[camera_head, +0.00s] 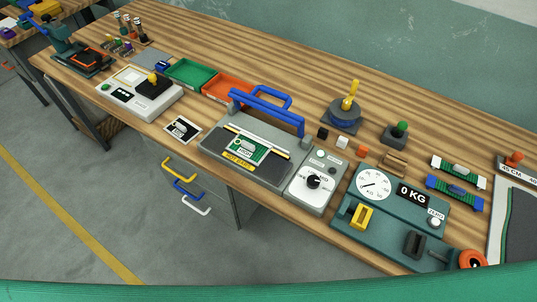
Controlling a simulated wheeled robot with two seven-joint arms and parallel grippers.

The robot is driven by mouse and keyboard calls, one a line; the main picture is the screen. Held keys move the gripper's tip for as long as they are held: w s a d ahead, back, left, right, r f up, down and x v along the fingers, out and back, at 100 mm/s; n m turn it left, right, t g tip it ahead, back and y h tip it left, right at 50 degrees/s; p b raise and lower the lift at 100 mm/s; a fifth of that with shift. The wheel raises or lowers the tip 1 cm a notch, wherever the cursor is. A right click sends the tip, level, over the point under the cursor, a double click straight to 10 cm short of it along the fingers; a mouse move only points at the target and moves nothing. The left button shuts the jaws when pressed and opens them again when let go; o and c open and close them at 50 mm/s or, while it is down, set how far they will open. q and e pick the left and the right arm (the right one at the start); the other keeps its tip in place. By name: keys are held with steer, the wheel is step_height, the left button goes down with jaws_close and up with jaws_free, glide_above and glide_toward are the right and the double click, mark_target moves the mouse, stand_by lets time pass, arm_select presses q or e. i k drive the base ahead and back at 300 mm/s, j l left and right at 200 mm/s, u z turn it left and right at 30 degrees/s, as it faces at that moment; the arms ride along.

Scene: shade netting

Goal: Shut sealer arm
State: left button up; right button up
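The sealer is a grey unit (213,143) near the front edge of the bench, in the middle of the head view. Its blue sealer arm (268,110) with a looped handle (273,92) is raised at the rear, apart from the sealing bed. A green-and-white labelled piece (246,148) lies on the bed, above a yellow label strip (239,162). A grey control box (325,158) with a black knob (314,181) adjoins the sealer on the right. Neither of my grippers is in view.
A teal scale (395,223) reading 0 KG stands to the right. Green (190,72) and orange (229,87) trays lie behind left, a white device (138,95) farther left. Open drawer handles (180,168) show below.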

mark_target(237, 96)
steer(key=k+j+u, duration=0.2)
steer(key=k+u, duration=0.2)
steer(key=k+j+u, duration=0.3)
steer(key=k+u, duration=0.15)
